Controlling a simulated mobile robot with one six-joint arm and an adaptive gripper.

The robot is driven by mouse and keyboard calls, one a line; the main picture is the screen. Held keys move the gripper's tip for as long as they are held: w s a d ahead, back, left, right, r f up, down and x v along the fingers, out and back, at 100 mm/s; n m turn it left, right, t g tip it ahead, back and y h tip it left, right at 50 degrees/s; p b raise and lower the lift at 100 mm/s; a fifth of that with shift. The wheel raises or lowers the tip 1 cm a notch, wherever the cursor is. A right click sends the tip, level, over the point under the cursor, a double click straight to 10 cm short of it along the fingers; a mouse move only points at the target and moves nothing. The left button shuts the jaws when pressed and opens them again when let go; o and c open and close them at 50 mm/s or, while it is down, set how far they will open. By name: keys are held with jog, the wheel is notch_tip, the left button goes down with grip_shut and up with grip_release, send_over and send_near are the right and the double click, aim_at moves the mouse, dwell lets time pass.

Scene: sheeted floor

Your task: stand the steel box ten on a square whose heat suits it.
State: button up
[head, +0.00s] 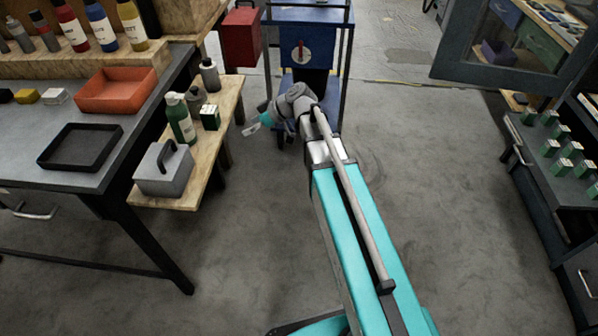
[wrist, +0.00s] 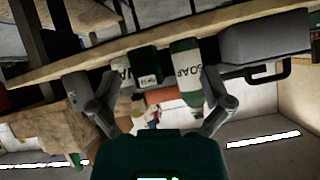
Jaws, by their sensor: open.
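A grey metal-looking box (head: 165,170) with a black handle stands on the low wooden shelf at the left. I cannot read a number on it. It also shows upside down at the upper right of the wrist view (wrist: 262,45). My gripper (head: 252,130) is open and empty, right of the shelf and apart from the box. In the wrist view, its fingers (wrist: 150,95) are spread, with a green soap bottle (wrist: 187,70) and a small green box (wrist: 143,65) beyond them. I cannot make out any heat-marked square.
The green bottle (head: 180,118), small green box (head: 210,117) and grey bottles (head: 209,76) crowd the shelf. The workbench (head: 130,135) carries a black tray (head: 80,171) and an orange tray (head: 117,104). A blue cart (head: 305,30) stands ahead. Several green boxes (head: 551,148) stand at the right. The middle floor is clear.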

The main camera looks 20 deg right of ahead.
jog(key=s+d+f+m+g+h, duration=0.1)
jog(key=s+d+f+m+h, duration=0.3)
jog(key=s, duration=0.4)
jog(key=s+d+f+m+g+h, duration=0.2)
jog(key=s+d+f+m+h, duration=0.2)
jog(key=s, duration=0.5)
jog(key=d+m+h, duration=0.2)
jog(key=d+m, duration=0.1)
jog(key=shift+s+d+h, duration=0.15)
jog(key=shift+d+h, duration=0.15)
jog(key=shift+d, duration=0.1)
